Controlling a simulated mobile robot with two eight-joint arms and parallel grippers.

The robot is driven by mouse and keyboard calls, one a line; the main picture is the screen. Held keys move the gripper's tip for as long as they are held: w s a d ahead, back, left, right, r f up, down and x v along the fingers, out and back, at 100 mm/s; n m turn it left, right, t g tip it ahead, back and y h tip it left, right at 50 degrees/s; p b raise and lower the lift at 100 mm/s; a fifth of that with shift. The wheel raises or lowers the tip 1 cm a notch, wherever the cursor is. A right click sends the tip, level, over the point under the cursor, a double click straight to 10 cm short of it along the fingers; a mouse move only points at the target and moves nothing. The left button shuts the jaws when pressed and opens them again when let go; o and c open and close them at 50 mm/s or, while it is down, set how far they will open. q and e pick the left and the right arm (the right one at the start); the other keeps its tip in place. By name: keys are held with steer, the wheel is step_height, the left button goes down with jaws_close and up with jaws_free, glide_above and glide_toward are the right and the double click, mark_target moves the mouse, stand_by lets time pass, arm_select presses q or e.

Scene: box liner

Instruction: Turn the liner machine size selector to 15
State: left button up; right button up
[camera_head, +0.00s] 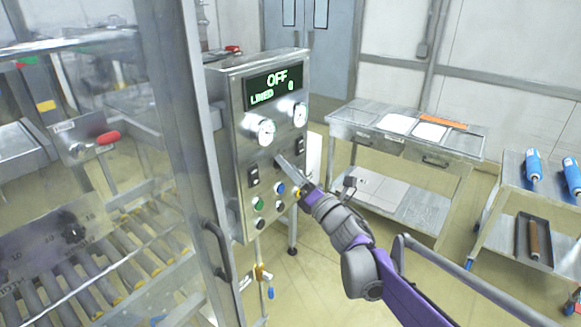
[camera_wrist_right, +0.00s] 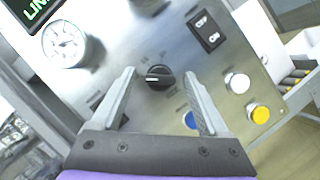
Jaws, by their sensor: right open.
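My right gripper (camera_head: 290,168) is open in front of the steel control panel (camera_head: 238,150). In the right wrist view, its two fingers (camera_wrist_right: 159,76) are on either side of a black rotary knob (camera_wrist_right: 159,76) and apart from it; the knob's small labels are too blurred to read. In the head view the gripper hides this knob. A second dark knob (camera_head: 75,230) sits on a metal plate (camera_head: 40,245) behind the clear door at the left, with faint markings around it. I cannot tell from the labels which knob is the size selector. My left gripper is out of view.
The panel's display (camera_head: 274,85) reads OFF and LINED 0. Gauges (camera_head: 266,132), black switches and coloured buttons (camera_head: 258,203) surround the knob. The clear door (camera_head: 150,90) with its handle (camera_head: 220,250) stands left. A steel table (camera_head: 405,145) and cart (camera_head: 540,220) stand right.

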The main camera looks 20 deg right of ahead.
steer(key=shift+w, duration=0.1)
jaws_close()
stand_by(0.4)
steer(key=shift+m, duration=0.3)
steer(key=shift+r+m+g+h+b, duration=0.1)
steer(key=shift+m+g+h+b, duration=0.35)
steer(key=shift+m, duration=1)
steer(key=shift+f+m+g+h+b, duration=0.15)
steer(key=shift+m+h, duration=0.45)
steer(key=shift+m, duration=0.9)
steer(key=shift+r+m+g+h+b, duration=0.15)
steer(key=shift+m+g+h+b, duration=0.3)
steer(key=shift+m, duration=1)
